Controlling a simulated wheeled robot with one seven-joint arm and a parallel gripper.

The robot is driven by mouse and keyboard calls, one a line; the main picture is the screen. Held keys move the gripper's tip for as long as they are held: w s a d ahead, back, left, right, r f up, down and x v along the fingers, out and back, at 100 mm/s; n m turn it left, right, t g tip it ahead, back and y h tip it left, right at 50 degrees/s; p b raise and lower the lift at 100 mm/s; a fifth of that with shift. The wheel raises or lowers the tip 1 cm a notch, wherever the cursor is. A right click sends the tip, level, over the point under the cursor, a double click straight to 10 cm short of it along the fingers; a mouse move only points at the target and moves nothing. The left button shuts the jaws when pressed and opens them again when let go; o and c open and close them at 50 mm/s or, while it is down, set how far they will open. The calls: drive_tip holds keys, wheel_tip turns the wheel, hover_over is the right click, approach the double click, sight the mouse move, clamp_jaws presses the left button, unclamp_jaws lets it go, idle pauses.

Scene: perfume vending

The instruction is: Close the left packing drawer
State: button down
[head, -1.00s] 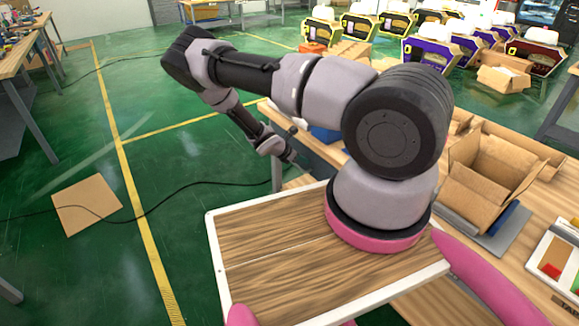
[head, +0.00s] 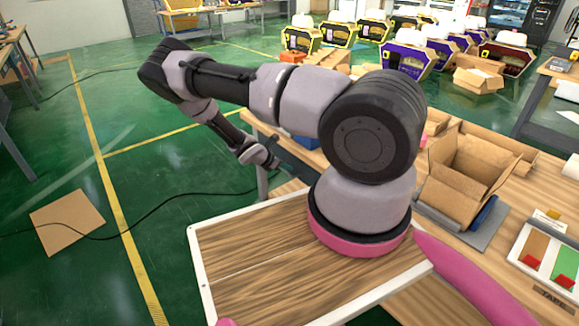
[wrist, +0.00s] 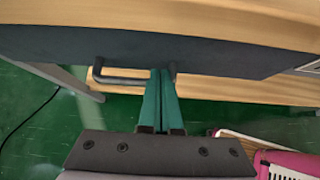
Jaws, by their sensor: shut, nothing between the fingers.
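In the wrist view, a dark grey drawer front (wrist: 225,55) spans the picture under a light wooden tabletop edge (wrist: 200,14). A black bar handle (wrist: 118,79) is fixed to it, left of the middle. My gripper (wrist: 163,72) has two green fingers, pressed together and empty. Their tips are at the right end of the handle, close to the front; I cannot tell whether they touch. How far the drawer stands out cannot be told.
A lower wooden surface (wrist: 230,90) runs beneath the drawer front. An open cardboard box (head: 462,180) and a sample tray (head: 550,250) stand on the workbench. A flat cardboard sheet (head: 66,222) and a black cable lie on the green floor at left, which is otherwise mostly clear.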

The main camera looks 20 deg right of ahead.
drive_tip(key=a+f+v, duration=0.1)
drive_tip(key=v, duration=1)
drive_tip(key=s+a+r+m+y, duration=0.1)
drive_tip(key=s+r+m+y, duration=0.15)
drive_tip(key=r+m, duration=1)
drive_tip(key=s+a+r+m+y, duration=0.1)
drive_tip(key=s+r+m+y, duration=0.2)
drive_tip(key=r, duration=1.8)
drive_tip(key=s+a+r+m+t+y, duration=0.3)
drive_tip(key=s+r+m+y, duration=0.3)
drive_tip(key=s+r, duration=1.4)
drive_tip(key=r+m+t, duration=0.1)
drive_tip(key=m, duration=0.2)
drive_tip(key=shift+a+t, duration=0.2)
drive_tip(key=shift+t, duration=0.2)
drive_tip(key=shift+s+r+m, duration=0.1)
drive_tip(key=shift+m, duration=0.15)
